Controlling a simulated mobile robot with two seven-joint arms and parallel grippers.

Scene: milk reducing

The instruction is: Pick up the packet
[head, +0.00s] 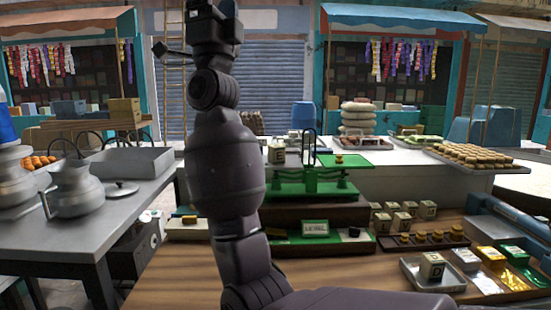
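Several flat foil packets lie at the lower right: a silver packet (487,283), a gold packet (525,279), a green packet (513,253) and another gold one partly seen beside it. The frame does not show which of them is the packet of the task. My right arm rises from the bottom edge across the middle of the view. Its wrist end is at the top left of centre, far from the packets. The fingers of my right gripper (200,12) cannot be made out there. My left gripper is not in view.
Behind are small boxes, a row of round items and a green balance scale (312,188). A metal table (75,236) with jugs stands left. My raised arm hides part of the middle.

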